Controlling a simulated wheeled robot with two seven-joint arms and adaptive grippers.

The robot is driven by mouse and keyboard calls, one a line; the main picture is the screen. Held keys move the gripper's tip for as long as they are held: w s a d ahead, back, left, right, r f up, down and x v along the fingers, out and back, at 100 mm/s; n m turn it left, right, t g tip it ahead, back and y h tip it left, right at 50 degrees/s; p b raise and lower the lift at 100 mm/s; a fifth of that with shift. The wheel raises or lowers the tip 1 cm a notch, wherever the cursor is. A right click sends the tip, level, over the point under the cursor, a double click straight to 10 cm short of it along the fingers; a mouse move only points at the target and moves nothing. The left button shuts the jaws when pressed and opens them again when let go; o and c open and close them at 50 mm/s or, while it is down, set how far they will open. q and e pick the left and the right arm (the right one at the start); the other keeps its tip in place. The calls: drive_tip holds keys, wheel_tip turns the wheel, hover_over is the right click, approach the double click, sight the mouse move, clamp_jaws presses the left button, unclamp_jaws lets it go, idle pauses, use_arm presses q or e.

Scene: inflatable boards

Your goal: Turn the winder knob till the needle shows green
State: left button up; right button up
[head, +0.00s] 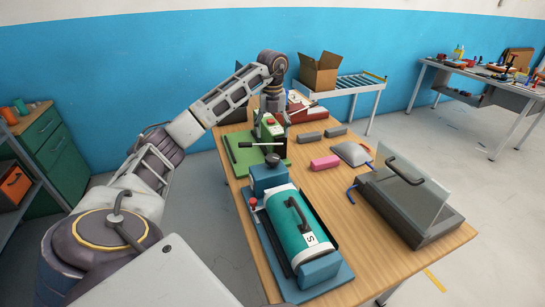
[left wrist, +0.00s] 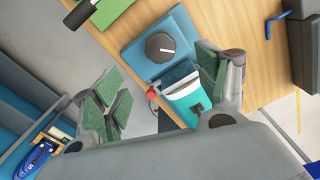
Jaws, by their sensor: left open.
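The round black winder knob (left wrist: 160,47) sits on a blue block (left wrist: 140,38) in the left wrist view. A pale line marks its top. In the head view the knob (head: 272,159) shows small on top of the blue block (head: 266,178), at the far end of the teal roll (head: 285,225). My left gripper (head: 272,112) points down beyond the knob in the head view, near the green press. In the left wrist view my gripper (left wrist: 160,85) has its green-padded fingers wide apart, with nothing between them gripped. I cannot make out a needle or a green zone. My right gripper is out of view.
A green press with a lever (head: 262,145) stands just beyond the blue block. A pink block (head: 325,162), grey blocks (head: 309,137) and a grey device with a clear panel (head: 410,205) lie to the right. Bare table shows between them.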

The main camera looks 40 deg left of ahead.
sight(273, 157)
use_arm(q)
wheel_tip(273, 157, down, 10)
drive_tip(key=shift+r, duration=0.1)
drive_tip(key=shift+f, duration=0.85)
drive_tip(key=c, duration=1)
drive_tip(key=shift+c, duration=0.2)
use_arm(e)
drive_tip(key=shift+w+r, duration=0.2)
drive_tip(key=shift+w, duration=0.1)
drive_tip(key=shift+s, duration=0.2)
